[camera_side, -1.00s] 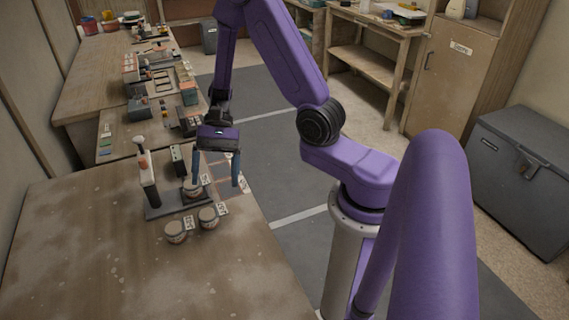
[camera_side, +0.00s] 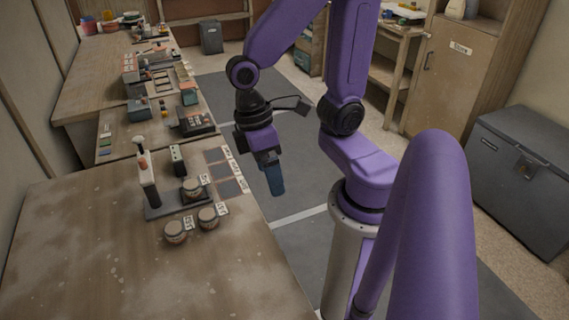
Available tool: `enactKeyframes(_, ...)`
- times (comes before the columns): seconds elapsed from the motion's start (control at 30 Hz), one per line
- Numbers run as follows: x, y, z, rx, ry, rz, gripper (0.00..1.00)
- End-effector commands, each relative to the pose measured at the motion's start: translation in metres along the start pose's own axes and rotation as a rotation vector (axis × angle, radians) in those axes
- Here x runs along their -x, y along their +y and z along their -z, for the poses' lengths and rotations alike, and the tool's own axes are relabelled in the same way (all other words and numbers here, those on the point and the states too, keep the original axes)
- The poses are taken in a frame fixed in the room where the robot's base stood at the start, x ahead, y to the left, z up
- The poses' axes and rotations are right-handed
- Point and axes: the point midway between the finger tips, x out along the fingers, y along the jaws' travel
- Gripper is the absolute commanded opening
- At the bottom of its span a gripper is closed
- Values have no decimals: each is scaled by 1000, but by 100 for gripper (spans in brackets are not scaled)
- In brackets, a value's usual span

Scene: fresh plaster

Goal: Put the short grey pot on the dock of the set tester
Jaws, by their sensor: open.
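The set tester (camera_side: 150,187) stands on the near table, with a dark base and an upright post with a light-coloured body. One short grey pot (camera_side: 193,189) sits at the right part of its base, where the dock appears to be, with a small label beside it. Two similar pots stand on the table in front of the base, one at the left (camera_side: 176,232) and one at the right (camera_side: 208,218), each with a label tag. My gripper (camera_side: 275,180) is raised to the right of the tester, past the table's right edge, open, with nothing visible in it.
Dark square pads (camera_side: 225,170) with labels lie along the near table's right edge. A dark device (camera_side: 194,123) and other small equipment stand on the farther bench. The front of the near table (camera_side: 130,280) is clear.

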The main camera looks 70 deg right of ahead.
Motion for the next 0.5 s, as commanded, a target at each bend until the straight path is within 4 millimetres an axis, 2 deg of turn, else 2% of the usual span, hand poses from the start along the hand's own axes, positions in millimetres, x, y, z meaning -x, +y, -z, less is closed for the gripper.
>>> enactKeyframes(0.2, 10, -16, -19, 270, 100, -110, 84)
enactKeyframes(0.5, 15, -23, -28, 403, 155, -160, 84)
